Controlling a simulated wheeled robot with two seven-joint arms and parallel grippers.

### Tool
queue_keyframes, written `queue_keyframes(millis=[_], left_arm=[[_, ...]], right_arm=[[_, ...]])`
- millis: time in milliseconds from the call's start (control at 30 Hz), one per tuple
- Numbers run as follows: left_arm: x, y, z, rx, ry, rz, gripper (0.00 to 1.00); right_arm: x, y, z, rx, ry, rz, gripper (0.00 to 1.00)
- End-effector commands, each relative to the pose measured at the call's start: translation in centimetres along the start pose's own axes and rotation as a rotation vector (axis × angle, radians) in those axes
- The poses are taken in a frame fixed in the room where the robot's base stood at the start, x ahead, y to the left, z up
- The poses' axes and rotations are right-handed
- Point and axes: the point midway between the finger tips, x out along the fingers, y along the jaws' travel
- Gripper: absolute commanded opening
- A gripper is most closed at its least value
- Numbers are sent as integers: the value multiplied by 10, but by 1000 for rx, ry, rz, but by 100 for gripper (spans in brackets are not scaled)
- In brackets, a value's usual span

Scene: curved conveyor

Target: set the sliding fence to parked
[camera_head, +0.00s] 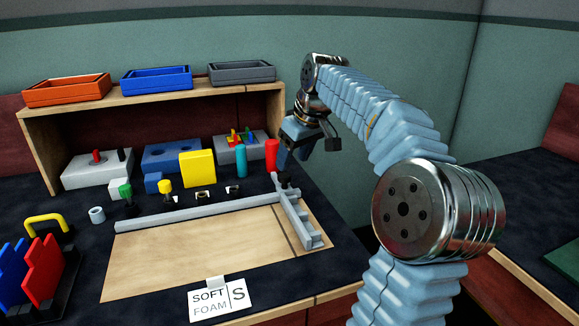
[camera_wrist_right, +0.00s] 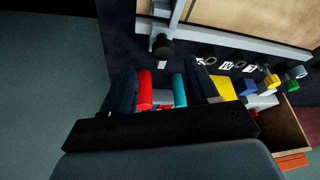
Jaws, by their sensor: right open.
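The sliding fence (camera_head: 303,220) is a grey bar lying across the right part of the pale wooden board (camera_head: 190,255). Its far end meets a long grey rail (camera_head: 195,211) along the board's back edge. A dark knob (camera_head: 285,180) stands at the fence's far end; the knob also shows in the right wrist view (camera_wrist_right: 162,45), close to the fence (camera_wrist_right: 157,22). A thin dark line crosses the board just left of the fence. My right gripper (camera_head: 294,153) is open and empty, above and behind the knob. It also shows in the right wrist view (camera_wrist_right: 164,90). My left gripper is out of view.
A red cylinder (camera_head: 272,155) and a teal cylinder (camera_head: 241,161) stand near my right gripper, with a yellow block (camera_head: 197,169) to their left. Orange, blue and grey trays sit on the shelf (camera_head: 160,103). The board's middle is clear.

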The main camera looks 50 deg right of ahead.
Motion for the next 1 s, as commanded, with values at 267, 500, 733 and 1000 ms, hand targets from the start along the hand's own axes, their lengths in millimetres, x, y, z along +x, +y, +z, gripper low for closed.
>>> queue_keyframes(millis=[267, 500, 733, 1000], left_arm=[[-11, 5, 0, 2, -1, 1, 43], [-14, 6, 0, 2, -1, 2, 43], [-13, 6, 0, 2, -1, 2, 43], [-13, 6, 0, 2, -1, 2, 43]], right_arm=[[-65, 1, -1, 0, 3, 3, 60], [-84, 1, 0, 0, 1, 3, 60], [-84, 1, 0, 0, 0, 2, 60], [-83, 1, 0, 0, 0, 2, 60]])
